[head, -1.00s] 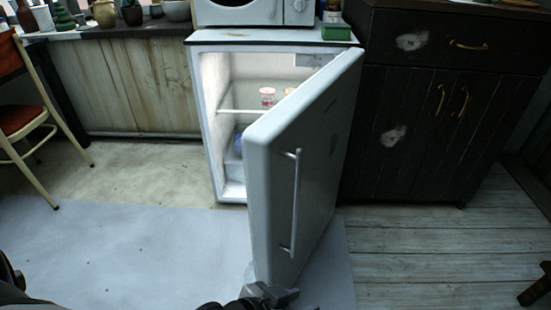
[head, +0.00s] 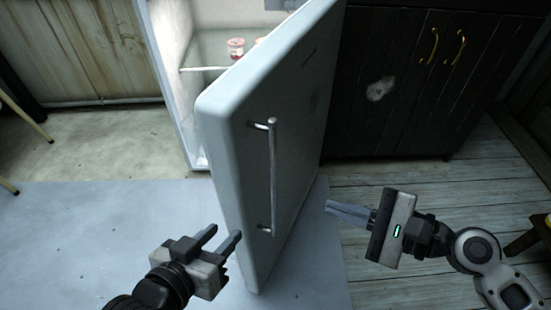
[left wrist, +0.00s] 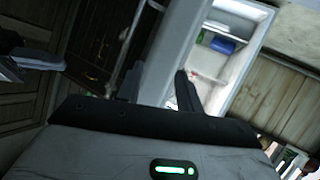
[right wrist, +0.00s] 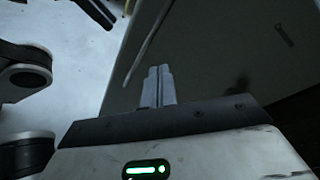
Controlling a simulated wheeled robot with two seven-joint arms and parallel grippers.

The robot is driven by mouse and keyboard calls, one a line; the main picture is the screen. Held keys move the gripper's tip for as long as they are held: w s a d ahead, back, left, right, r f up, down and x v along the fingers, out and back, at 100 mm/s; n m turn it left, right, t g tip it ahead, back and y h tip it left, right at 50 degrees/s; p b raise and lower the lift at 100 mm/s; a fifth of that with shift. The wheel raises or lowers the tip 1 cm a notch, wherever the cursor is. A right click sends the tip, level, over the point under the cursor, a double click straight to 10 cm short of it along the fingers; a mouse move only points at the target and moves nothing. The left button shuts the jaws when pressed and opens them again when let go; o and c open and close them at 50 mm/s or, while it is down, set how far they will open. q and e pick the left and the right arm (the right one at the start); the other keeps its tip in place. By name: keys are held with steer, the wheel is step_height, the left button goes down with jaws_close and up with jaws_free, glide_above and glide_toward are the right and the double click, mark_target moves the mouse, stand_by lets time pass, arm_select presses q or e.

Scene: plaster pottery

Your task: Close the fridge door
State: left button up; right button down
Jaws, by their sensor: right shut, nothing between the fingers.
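The white fridge door (head: 290,130) stands open, swung out toward me, with its metal handle (head: 273,175) on the face turned right. The lit fridge interior (head: 215,50) shows behind it, and also in the left wrist view (left wrist: 225,45). My left gripper (head: 225,232) is open at the door's lower free edge; I cannot tell whether it touches. In the left wrist view the door edge (left wrist: 187,40) appears beyond the spread fingers. My right gripper (head: 330,207) is shut and empty, to the right of the door's outer face. The door (right wrist: 225,60) and handle (right wrist: 150,40) show in the right wrist view.
A dark wooden cabinet (head: 410,90) with brass handles stands right of the fridge. A small jar (head: 236,48) sits on a fridge shelf. A stained wooden panel (head: 90,50) is at the left. The floor in front is clear, apart from a stool (head: 528,240) at the right edge.

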arm_select(q)
steer(key=shift+w+d+r+t+b, duration=0.1)
steer(key=shift+d+r+t+b, duration=0.15)
steer(key=shift+r+t+b, duration=0.2)
arm_select(e)
step_height(320, 180, up, 5)
steer(key=d+m+y, duration=0.2)
steer(key=m+y, duration=0.1)
steer(key=m, duration=0.4)
arm_select(q)
steer(key=shift+r+h, duration=0.25)
steer(key=shift+h, duration=0.05)
steer(key=shift+a+f+g+p, duration=0.25)
steer(key=shift+f+g+p, duration=0.1)
steer(key=shift+f+p, duration=0.25)
arm_select(e)
glide_toward(260, 147)
steer(key=shift+m, duration=0.4)
steer(key=x, duration=0.5)
steer(key=shift+w+a, duration=0.15)
steer(key=shift+a, duration=0.05)
arm_select(q)
steer(key=shift+w+r, duration=0.15)
steer(key=shift+r, duration=0.05)
arm_select(e)
steer(key=shift+w+a, duration=0.25)
steer(key=shift+a, duration=0.35)
steer(key=shift+w, duration=0.1)
